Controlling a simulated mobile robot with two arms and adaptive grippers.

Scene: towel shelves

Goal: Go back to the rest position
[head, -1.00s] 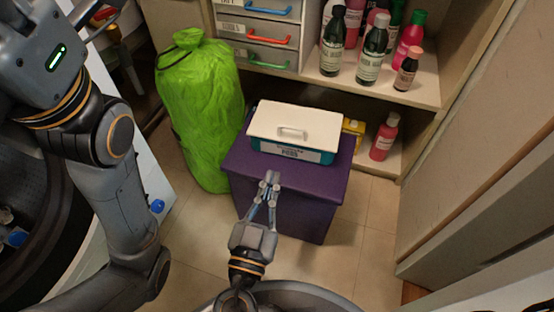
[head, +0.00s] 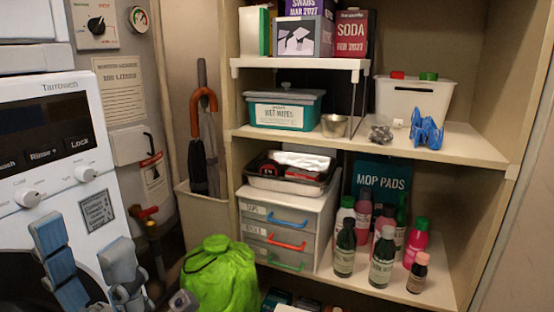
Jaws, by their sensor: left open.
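My left gripper (head: 85,258) is at the lower left, in front of the white washing machine (head: 45,150). Its two grey-blue fingers stand apart, with nothing seen between them. The rest of my left arm is mostly out of the picture. My right gripper does not show.
Shelves (head: 470,143) fill the right, with a teal wet-wipes box (head: 285,108), a white bin (head: 412,97), drawers (head: 275,240) and several bottles (head: 382,258). A green bag (head: 220,277) stands on the floor, right of my gripper. A grey boiler (head: 120,120) is behind.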

